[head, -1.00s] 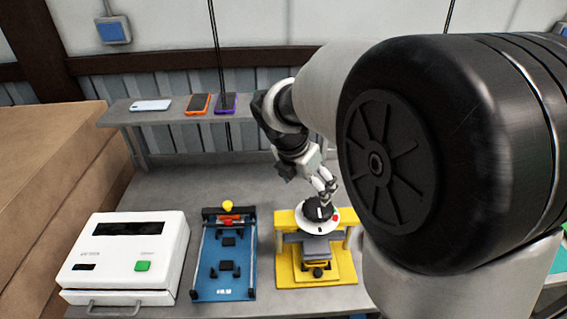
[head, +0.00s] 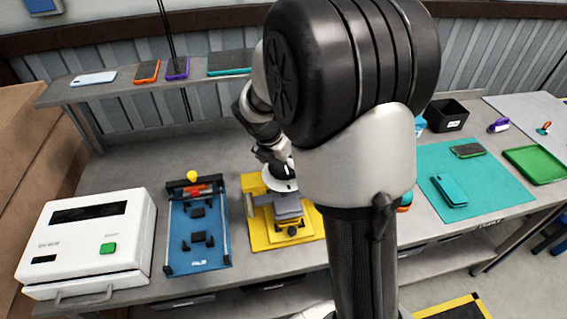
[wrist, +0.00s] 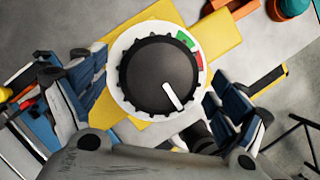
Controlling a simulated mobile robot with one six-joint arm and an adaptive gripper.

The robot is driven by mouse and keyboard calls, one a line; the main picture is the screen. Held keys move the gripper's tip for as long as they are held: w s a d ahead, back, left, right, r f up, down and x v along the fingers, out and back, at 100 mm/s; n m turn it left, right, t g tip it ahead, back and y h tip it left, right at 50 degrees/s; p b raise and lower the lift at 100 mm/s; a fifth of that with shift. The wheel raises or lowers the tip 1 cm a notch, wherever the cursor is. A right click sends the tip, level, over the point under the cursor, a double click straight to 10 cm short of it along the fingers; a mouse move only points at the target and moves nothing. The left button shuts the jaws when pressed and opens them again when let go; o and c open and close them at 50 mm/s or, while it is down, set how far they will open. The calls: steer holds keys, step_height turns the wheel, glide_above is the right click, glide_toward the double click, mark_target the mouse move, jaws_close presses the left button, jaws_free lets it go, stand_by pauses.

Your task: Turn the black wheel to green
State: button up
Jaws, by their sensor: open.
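The black wheel (wrist: 155,75) is a ribbed knob with a white pointer line, on a white round dial in the wrist view. The pointer aims to the lower right, at the plain white part of the dial. A green mark (wrist: 185,39) and a red mark (wrist: 198,60) sit at the dial's upper right. My gripper (wrist: 160,100) is open, its blue-padded fingers on either side of the wheel, apart from it. In the head view the white dial (head: 283,186) tops the yellow press (head: 270,238); my arm hides most of the wheel.
A blue fixture (head: 197,235) and a white box with a green button (head: 85,245) stand left of the press. A shelf with phones (head: 148,71) runs behind. A teal mat (head: 480,205) lies to the right.

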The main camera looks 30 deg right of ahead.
steer(key=shift+c, duration=0.2)
steer(key=c, duration=1)
steer(key=shift+m, duration=0.3)
